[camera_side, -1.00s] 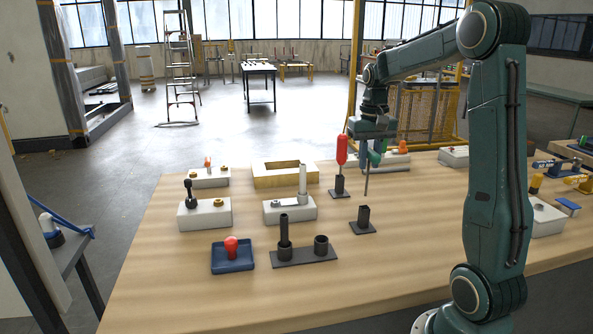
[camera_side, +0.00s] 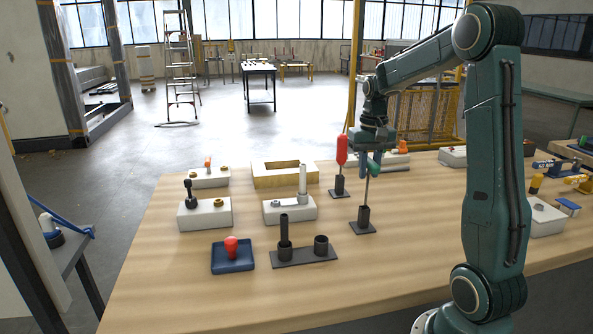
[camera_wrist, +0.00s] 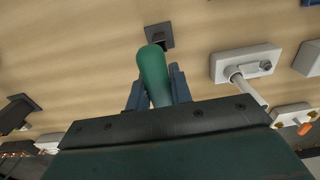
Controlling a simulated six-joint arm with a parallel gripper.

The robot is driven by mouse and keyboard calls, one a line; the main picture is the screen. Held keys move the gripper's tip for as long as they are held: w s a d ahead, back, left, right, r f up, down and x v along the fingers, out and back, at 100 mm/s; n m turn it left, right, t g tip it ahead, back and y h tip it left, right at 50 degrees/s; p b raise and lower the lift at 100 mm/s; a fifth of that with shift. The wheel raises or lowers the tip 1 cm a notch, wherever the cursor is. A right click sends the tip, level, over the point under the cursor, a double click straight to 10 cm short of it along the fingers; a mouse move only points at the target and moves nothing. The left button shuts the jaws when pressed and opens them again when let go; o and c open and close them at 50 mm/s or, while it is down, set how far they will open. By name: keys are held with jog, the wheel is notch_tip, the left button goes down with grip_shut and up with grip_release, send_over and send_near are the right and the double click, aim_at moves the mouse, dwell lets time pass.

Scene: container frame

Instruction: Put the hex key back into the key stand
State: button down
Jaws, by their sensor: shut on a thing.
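The hex key has a green handle (camera_side: 374,165) and a thin grey shaft pointing down, close to upright. My gripper (camera_side: 372,153) is shut on the handle, which also shows between the blue fingers in the wrist view (camera_wrist: 153,75). The key stand (camera_side: 363,219) is a small dark square socket on a flat base, directly below the key. In the side view the shaft's lower end meets the top of the socket. I cannot tell whether the tip is inside it. A dark stand (camera_wrist: 158,36), seemingly the same one, shows just beyond the handle in the wrist view.
A red-handled tool (camera_side: 341,150) stands in its own dark stand just behind and left. A white block with an upright post (camera_side: 302,180) is to the left. A double dark holder (camera_side: 304,256) and a blue tray (camera_side: 232,259) stand nearer the front. The front right table is clear.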

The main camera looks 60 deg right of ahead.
aim_at(365, 204)
jog(key=shift+f, duration=0.15)
jog(key=shift+f, duration=1.85)
jog(key=shift+f, duration=1.5)
dwell(1.8)
jog(key=c, duration=1.2)
grip_release()
jog(key=shift+o, duration=0.2)
notch_tip(365, 204, up, 14)
jog(key=shift+f, duration=0.1)
